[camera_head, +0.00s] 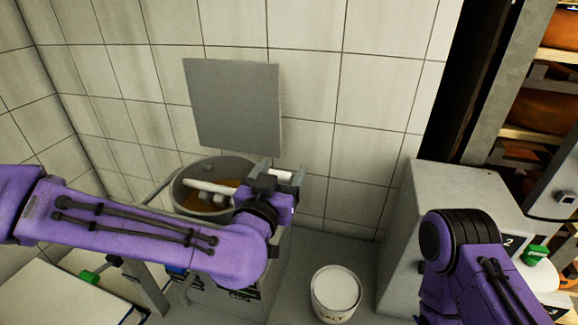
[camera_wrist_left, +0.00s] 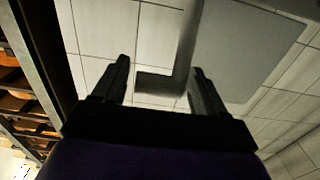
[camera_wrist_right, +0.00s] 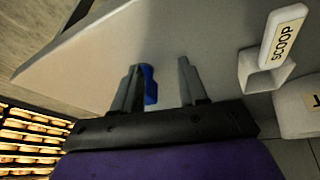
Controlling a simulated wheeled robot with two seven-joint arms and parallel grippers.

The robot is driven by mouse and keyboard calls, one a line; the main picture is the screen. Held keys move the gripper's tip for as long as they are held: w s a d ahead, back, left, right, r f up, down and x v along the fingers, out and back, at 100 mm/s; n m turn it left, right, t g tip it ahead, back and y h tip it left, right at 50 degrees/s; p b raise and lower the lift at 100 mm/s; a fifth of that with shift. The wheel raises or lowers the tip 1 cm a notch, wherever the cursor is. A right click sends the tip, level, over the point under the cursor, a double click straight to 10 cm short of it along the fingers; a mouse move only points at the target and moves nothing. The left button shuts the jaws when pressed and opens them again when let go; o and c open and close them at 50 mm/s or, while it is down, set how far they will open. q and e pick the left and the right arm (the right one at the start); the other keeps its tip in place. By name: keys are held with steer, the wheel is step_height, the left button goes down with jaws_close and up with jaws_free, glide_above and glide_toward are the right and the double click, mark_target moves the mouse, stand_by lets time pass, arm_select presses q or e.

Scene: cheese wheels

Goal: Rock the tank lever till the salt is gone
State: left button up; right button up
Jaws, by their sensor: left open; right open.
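The tank (camera_head: 182,200) is a round grey vessel at the back wall, with brownish liquid and pale bars inside. My left gripper (camera_head: 284,172) is at its right rim, open. In the left wrist view the open fingers (camera_wrist_left: 161,88) have a grey L-shaped bar (camera_wrist_left: 182,60), apparently the tank lever, between or just beyond them; contact cannot be told. A white bucket marked SALT (camera_head: 334,312) stands on the floor, with a white top surface. Whether salt is in the tank cannot be told. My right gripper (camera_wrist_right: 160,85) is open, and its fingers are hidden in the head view.
A grey panel (camera_head: 233,108) is on the tiled wall above the tank. A grey cabinet (camera_head: 455,200) stands right of the bucket, before shelves of cheese wheels (camera_head: 545,113). The right wrist view shows a scoop (camera_wrist_right: 283,36) in a holder and a small blue part (camera_wrist_right: 150,85) by one finger.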

arm_select(q)
steer(key=shift+s+r, duration=0.3)
steer(key=shift+s, duration=0.15)
arm_select(e)
steer(key=shift+s+r, duration=0.1)
steer(key=shift+s, duration=0.25)
arm_select(q)
steer(key=shift+w+a+f, duration=0.1)
jaws_close()
arm_select(e)
steer(key=shift+w, duration=0.15)
steer(key=shift+a, duration=0.1)
arm_select(q)
steer(key=shift+w, duration=0.1)
arm_select(e)
steer(key=shift+r, duration=0.15)
